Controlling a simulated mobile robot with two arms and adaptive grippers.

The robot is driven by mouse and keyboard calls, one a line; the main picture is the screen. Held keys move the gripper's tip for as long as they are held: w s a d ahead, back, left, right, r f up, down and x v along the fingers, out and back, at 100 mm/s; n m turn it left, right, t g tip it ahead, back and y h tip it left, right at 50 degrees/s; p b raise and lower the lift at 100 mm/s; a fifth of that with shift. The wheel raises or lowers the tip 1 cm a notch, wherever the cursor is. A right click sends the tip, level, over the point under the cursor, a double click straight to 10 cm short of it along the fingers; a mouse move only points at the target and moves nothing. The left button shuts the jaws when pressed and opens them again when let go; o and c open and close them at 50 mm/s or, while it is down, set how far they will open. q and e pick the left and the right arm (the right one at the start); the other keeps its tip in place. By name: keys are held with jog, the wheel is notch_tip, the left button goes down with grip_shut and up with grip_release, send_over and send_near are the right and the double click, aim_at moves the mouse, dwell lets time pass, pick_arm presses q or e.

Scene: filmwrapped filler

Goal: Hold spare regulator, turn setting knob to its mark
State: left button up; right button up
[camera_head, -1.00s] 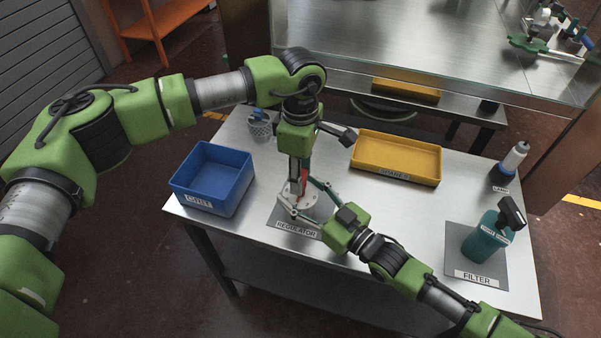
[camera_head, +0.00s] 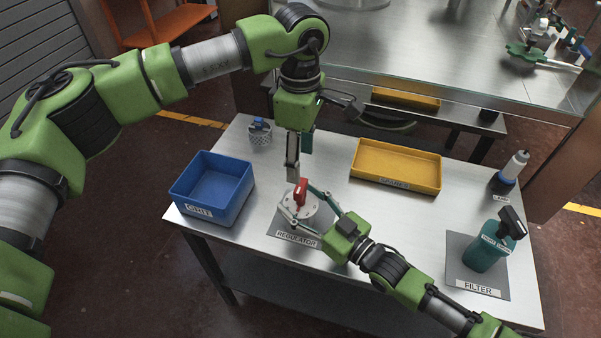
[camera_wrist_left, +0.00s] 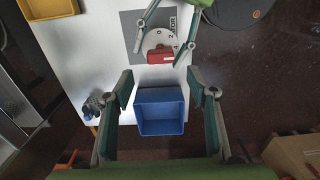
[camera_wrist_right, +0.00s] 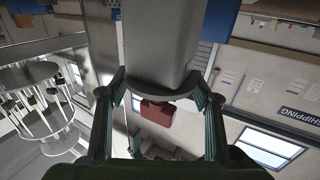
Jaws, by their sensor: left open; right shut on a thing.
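The regulator (camera_head: 311,214) is a pale round body with a red setting knob (camera_head: 301,190) on top, on a grey mat labelled REGULATOR. My right gripper (camera_head: 303,208) is shut around its body from the front right. The right wrist view shows the grey body (camera_wrist_right: 165,40) between the fingers and the red knob (camera_wrist_right: 158,112) beyond. My left gripper (camera_head: 299,166) is open and empty, pointing down above the knob and apart from it. In the left wrist view the dial (camera_wrist_left: 150,38) carries numbers, and the knob (camera_wrist_left: 160,55) lies crosswise beyond the open fingers. The target mark cannot be made out.
A blue GRIT bin (camera_head: 213,210) stands left on the table, a yellow tray (camera_head: 397,184) at the back. A teal filter bottle (camera_head: 483,250) stands front right, a lamp (camera_head: 510,172) behind it. A mesh cup (camera_head: 259,137) stands back left. Bare table lies between yellow tray and filter mat.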

pick_arm(q)
notch_tip(320, 180, up, 4)
jog(key=shift+f, duration=0.2)
pick_arm(e)
jog(key=o, duration=1.4)
